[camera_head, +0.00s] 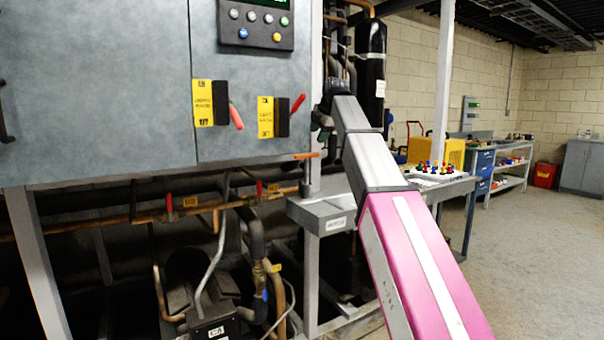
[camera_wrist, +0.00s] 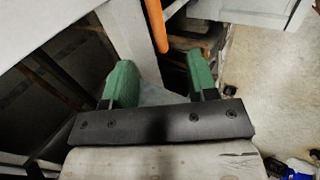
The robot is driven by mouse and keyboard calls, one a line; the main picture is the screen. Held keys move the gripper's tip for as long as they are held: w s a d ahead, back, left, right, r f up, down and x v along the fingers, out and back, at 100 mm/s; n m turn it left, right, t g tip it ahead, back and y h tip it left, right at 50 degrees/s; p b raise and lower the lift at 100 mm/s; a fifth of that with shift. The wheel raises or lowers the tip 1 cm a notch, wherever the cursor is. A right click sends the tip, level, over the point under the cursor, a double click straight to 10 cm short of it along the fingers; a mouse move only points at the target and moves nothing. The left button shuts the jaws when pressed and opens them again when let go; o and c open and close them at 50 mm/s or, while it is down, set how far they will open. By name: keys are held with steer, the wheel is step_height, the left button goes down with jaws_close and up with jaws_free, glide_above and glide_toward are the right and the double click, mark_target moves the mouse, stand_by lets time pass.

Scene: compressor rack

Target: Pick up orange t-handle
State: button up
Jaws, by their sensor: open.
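The orange t-handle (camera_head: 306,156) is a short orange bar on top of a grey upright shaft, standing at the left end of a grey ledge. In the wrist view an orange bar (camera_wrist: 156,25), which looks like the same handle, runs in from the top edge, beyond the fingertips and roughly in line with the gap. My gripper (camera_wrist: 161,76) has two green fingers spread apart with nothing between them. In the head view my gripper (camera_head: 322,128) is small and partly hidden, a little above and right of the handle.
The grey cabinet (camera_head: 100,90) with red-handled switches (camera_head: 236,116) stands left of my gripper. Copper pipes (camera_head: 150,217) and hoses run below it. A labelled grey ledge (camera_head: 335,224) lies beneath the handle. Open floor (camera_head: 540,240) lies to the right.

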mark_target(309, 154)
steer(key=x, duration=1)
steer(key=shift+w+a+f, duration=0.15)
steer(key=shift+w+a, duration=0.05)
steer(key=shift+w, duration=0.1)
jaws_close()
